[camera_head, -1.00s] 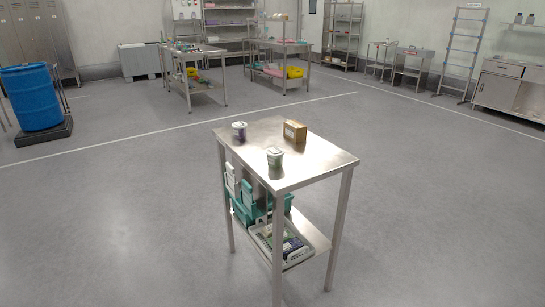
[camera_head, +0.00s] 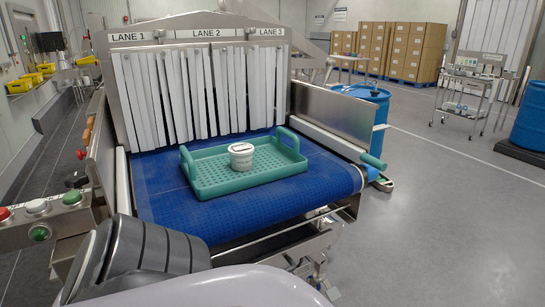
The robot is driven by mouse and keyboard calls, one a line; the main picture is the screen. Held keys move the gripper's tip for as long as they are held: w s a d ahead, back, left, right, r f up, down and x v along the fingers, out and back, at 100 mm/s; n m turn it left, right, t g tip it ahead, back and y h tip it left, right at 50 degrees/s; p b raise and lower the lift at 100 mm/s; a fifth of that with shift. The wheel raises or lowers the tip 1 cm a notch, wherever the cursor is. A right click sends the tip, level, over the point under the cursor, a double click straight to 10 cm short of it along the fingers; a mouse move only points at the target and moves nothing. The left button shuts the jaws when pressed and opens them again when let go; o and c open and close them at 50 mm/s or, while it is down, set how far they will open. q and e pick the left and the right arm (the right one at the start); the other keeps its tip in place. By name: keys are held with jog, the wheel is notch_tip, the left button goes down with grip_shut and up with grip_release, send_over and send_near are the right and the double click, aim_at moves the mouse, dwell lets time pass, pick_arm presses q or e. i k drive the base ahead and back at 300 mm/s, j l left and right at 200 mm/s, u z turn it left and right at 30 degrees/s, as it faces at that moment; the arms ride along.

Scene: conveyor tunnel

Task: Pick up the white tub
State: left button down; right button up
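A white tub (camera_head: 241,156) with a dark mark on its lid stands upright in a green tray (camera_head: 213,188). The tray has raised handles at its two ends and rests on the blue conveyor belt (camera_head: 172,213), in front of the strip curtain. A dark grey and light part of my own body shows at the bottom left. Neither of my grippers is in view.
White strip curtains (camera_head: 205,92) hang across the tunnel mouth under lane signs. A metal side wall (camera_head: 335,107) runs along the belt's right. A control box (camera_head: 45,215) with buttons is at the left. A blue barrel (camera_head: 362,101) stands behind; open floor lies right.

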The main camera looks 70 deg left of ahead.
aim_at(241, 153)
jog(key=k+l+u, duration=0.1)
jog(key=u, duration=2.1)
jog(key=k+j, duration=0.05)
jog(key=j, duration=0.05)
